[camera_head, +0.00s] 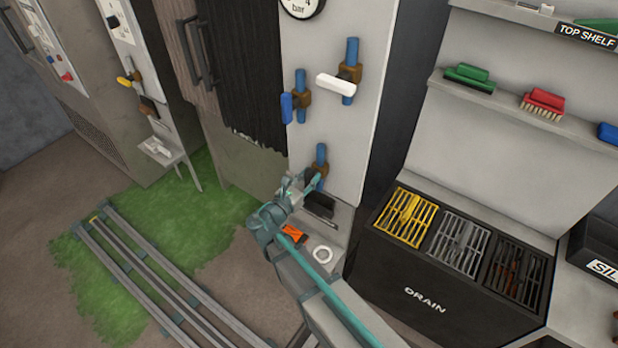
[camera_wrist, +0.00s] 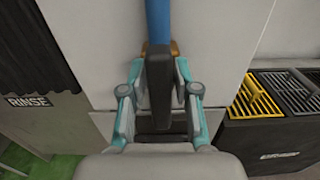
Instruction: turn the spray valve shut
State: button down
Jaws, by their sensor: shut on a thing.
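Three valves on blue pipes are mounted on the pale panel (camera_head: 340,110). The upper one has a white handle (camera_head: 336,85) lying across its pipe. The left one has a blue handle (camera_head: 286,108) hanging roughly along its pipe. The lowest valve has a brown body (camera_head: 317,170) on a blue pipe (camera_head: 321,153). My gripper (camera_head: 303,186) is at this lowest valve. In the wrist view my gripper (camera_wrist: 160,105) is shut on a dark handle (camera_wrist: 158,85), which hangs in line with the blue pipe (camera_wrist: 158,20). I see no label naming the spray valve.
A round gauge (camera_head: 300,3) is at the panel's top. A black DRAIN unit (camera_head: 400,285) with yellow, grey and dark grates stands at right. Shelves (camera_head: 510,90) hold brushes. A white ring (camera_head: 322,254) and an orange item (camera_head: 292,234) lie below my gripper. Floor rails (camera_head: 160,280) run at left.

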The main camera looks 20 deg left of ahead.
jog(key=shift+f+b, duration=0.1)
jog(key=shift+b, duration=0.25)
jog(key=m+b, duration=0.1)
jog(key=b, duration=0.1)
jog(key=m+b, duration=0.3)
jog(key=b, duration=0.1)
jog(key=shift+s+d+f+b, duration=0.15)
jog(key=shift+d+f+b, duration=0.15)
jog(key=shift+f+b, duration=0.05)
jog(key=m+b, duration=0.4)
jog(key=b, duration=0.2)
jog(key=m+b, duration=0.5)
jog(key=b, duration=0.1)
jog(key=m+b, duration=0.4)
jog(key=b, duration=0.2)
jog(key=shift+d+f+m, duration=0.35)
jog(key=shift+f+m, duration=0.05)
jog(key=shift+r, duration=0.1)
jog(key=c, duration=1)
grip_release()
jog(key=shift+a, duration=0.1)
jog(key=shift+s, duration=0.1)
